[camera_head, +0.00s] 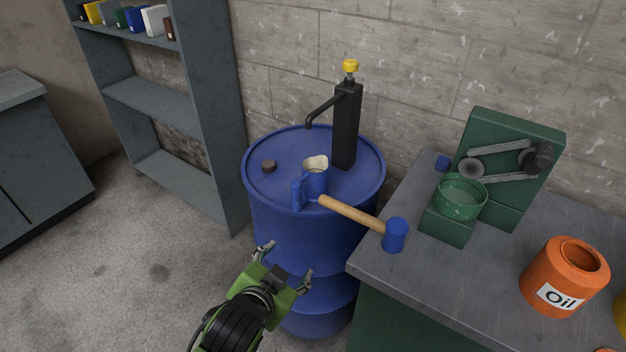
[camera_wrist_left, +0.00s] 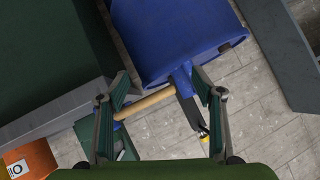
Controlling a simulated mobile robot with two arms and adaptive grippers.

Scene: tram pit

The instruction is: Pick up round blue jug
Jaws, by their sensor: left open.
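The blue jug (camera_head: 317,181), round with a pale inside, stands upright on the lid of a blue barrel (camera_head: 262,225). Its blue handle side faces me. In the left wrist view a blue part that looks like the jug (camera_wrist_left: 183,80) shows at the barrel's edge, between the fingers; its body is mostly hidden. My left gripper (camera_head: 285,262) is open and empty in front of the barrel, nearer to me than the jug and apart from it. Its two spread fingers also show in the left wrist view (camera_wrist_left: 160,96). My right gripper is in neither view.
A mallet with wooden handle (camera_head: 350,213) and blue head (camera_head: 395,235) reaches from beside the jug to the bench (camera_head: 440,290). A black pump (camera_head: 345,125) stands behind the jug. The bench holds a green machine (camera_head: 515,150) and orange oil can (camera_head: 565,275). Shelves (camera_head: 205,110) stand left.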

